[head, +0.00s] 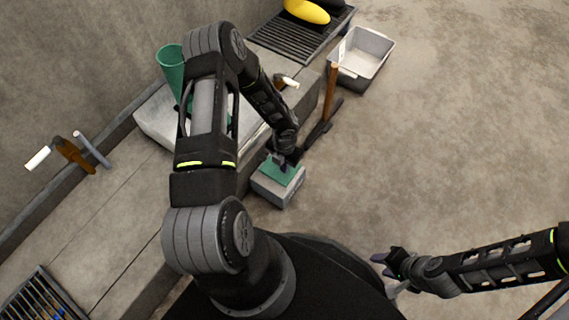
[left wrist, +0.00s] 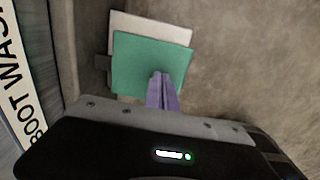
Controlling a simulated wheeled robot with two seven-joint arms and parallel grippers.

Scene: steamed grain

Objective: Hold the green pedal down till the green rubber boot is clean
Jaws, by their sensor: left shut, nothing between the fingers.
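The green pedal (head: 279,173) sits on top of a grey block (head: 277,192) on the floor beside the concrete ledge. My left gripper (head: 285,163) is shut and empty, with its fingertips at the pedal. In the left wrist view the purple fingers (left wrist: 162,90) lie over the lower part of the pedal (left wrist: 138,65); whether they touch or press it I cannot tell for sure. My right gripper (head: 384,262) is off to the lower right, above bare floor.
A grey bin (head: 366,52) and a wooden-handled tool (head: 331,90) are right of the ledge. A yellow thing (head: 306,11) lies on a black grate (head: 290,42) at the back. A crank with a white handle (head: 38,158) is on the left. The right-hand floor is clear.

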